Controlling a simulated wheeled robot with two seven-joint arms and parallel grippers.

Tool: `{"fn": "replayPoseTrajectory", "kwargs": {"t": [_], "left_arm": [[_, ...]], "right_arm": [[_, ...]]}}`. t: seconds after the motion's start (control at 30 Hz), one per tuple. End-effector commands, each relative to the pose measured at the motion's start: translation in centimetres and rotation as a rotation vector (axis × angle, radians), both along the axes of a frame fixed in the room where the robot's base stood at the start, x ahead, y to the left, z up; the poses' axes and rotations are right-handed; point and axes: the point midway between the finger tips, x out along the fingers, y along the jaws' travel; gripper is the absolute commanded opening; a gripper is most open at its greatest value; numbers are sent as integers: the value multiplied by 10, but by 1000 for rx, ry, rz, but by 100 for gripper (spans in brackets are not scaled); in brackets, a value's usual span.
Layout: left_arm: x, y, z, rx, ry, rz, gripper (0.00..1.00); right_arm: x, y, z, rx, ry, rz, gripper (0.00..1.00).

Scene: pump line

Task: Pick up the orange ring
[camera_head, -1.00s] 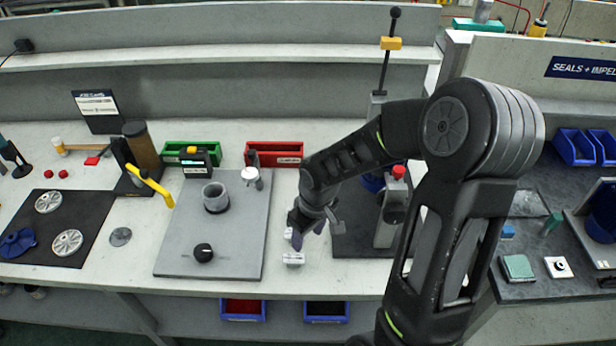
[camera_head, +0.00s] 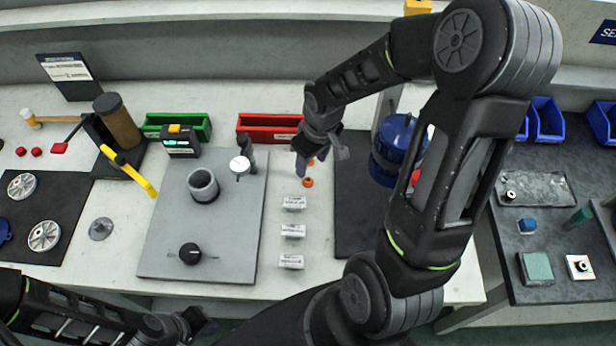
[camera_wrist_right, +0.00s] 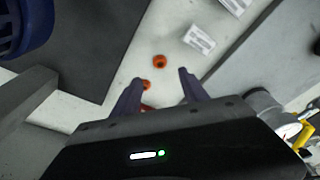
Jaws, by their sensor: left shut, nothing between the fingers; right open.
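Small orange rings lie on the pale bench near my right gripper (camera_head: 308,164). The nearest orange ring (camera_head: 308,183) lies clear in front of the fingers; another (camera_head: 311,161) shows partly between them. In the right wrist view, one orange ring (camera_wrist_right: 159,61) lies just beyond the open fingertips (camera_wrist_right: 158,77). A second ring (camera_wrist_right: 145,85) is close by the left finger, and a third (camera_wrist_right: 146,107) is mostly hidden by the gripper body. My right gripper is open and empty. My left gripper (camera_head: 200,326) is shut and empty at the bottom edge, low and partly dark.
White labels (camera_head: 292,231) stand in a column in front of the rings. A grey plate (camera_head: 222,250) with a cylinder (camera_head: 203,186) and knob is on the left. A dark mat (camera_head: 352,225) and blue pump body (camera_head: 390,150) are on the right. A red bin (camera_head: 268,127) stands behind.

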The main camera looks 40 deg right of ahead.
Motion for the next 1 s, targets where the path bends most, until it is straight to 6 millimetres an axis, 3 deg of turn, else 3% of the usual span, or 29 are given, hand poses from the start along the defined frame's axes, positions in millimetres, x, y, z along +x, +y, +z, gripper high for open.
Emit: {"fn": "replayPoseTrajectory", "kwargs": {"t": [0.27, 0.67, 1.0], "left_arm": [[1, -2, -20, -5, -7, -2, 0], [2, -2, -22, -6, -10, -2, 0], [6, -4, -53, -15, -23, -5, 0]], "right_arm": [[3, 0, -26, 0, 0, -1, 52], [4, 1, -31, 0, 0, 0, 52], [8, 2, -78, 0, 0, -1, 52]]}}
